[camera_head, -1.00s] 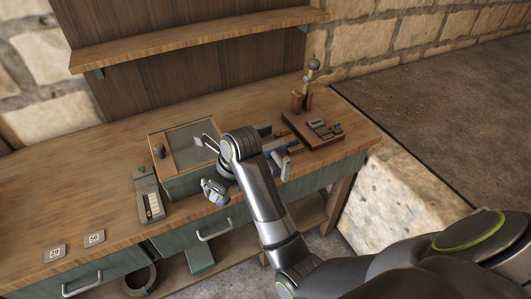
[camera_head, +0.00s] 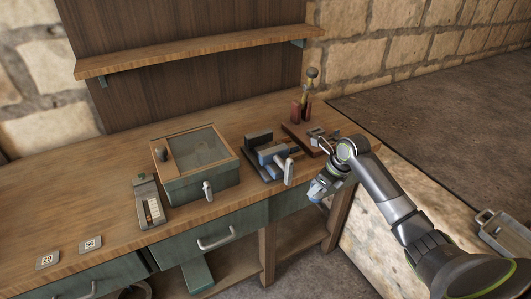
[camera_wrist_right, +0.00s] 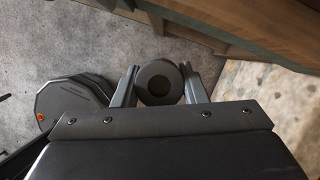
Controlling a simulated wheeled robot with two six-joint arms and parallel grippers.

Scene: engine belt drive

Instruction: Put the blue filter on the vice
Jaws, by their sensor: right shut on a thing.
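The vice (camera_head: 272,157), with blue parts and a grey handle, stands near the front edge of the wooden bench, to the right of the glass-lidded box. Its jaws face up and nothing is seen on it. My right gripper (camera_head: 319,190) is off the bench's front edge, to the right of the vice and apart from it. It is shut on the blue filter (camera_wrist_right: 158,82), which shows in the right wrist view as a dark round end with a hollow centre between the two fingers. In the head view the filter is small and bluish, partly hidden. My left gripper is out of view.
A green box with a glass lid (camera_head: 200,185) stands left of the vice. A small gauge-like tray (camera_head: 150,205) is further left. A brown board with metal parts (camera_head: 305,138) and a red stand (camera_head: 301,108) lie behind my right wrist. The bench's left top is mostly clear.

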